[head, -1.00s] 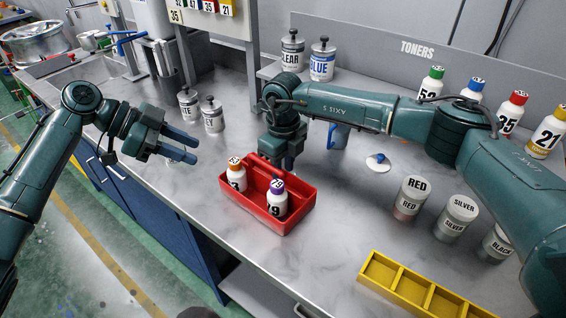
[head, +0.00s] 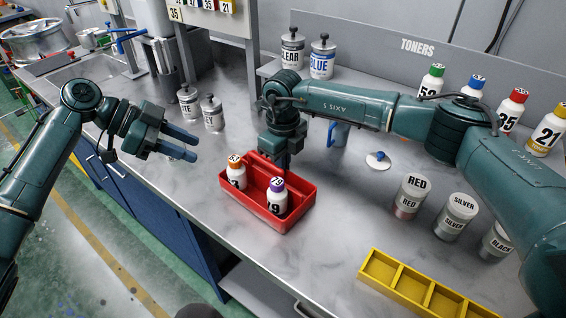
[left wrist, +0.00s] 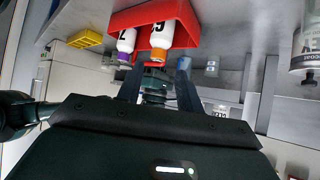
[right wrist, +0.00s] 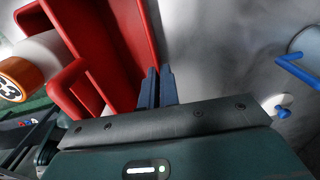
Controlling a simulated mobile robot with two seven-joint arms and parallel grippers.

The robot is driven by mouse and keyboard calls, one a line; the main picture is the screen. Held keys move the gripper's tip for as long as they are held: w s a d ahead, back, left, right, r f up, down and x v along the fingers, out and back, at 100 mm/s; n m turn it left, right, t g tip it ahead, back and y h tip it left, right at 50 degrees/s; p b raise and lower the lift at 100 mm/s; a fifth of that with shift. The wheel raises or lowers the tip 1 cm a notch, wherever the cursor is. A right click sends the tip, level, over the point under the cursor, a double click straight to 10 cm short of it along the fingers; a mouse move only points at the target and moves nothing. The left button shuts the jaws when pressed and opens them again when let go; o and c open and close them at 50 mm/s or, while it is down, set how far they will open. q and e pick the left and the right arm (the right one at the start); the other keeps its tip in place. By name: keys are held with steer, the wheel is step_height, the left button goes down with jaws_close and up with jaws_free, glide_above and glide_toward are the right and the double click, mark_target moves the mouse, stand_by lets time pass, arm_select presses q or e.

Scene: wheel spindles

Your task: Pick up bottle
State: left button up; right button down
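Two white bottles stand in the red tray (head: 258,220): one with an orange cap (head: 236,178), one with a purple cap (head: 277,200). In the left wrist view they appear inverted, the purple-capped bottle (left wrist: 127,42) left of the orange-capped one (left wrist: 161,40). My left gripper (head: 192,146) is open and empty, left of the tray and apart from both bottles. My right gripper (head: 286,165) is at the tray's back wall; in the right wrist view its fingers (right wrist: 158,85) are close together at the red rim and appear shut on it.
A yellow divided tray (head: 398,285) lies at the front right. Red, silver and black labelled jars (head: 410,197) stand at right. Toner bottles (head: 511,108) line the back right. Two lidded jars (head: 212,113) stand behind the left gripper. The counter left of the red tray is clear.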

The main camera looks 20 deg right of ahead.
stand_by(0.3)
arm_select(q)
steer(key=n+t+y, duration=0.5)
steer(key=n+y, duration=0.4)
steer(key=n, duration=0.6)
glide_toward(234, 159)
steer(key=shift+x, duration=4.45)
steer(key=shift+c, duration=0.3)
jaws_close()
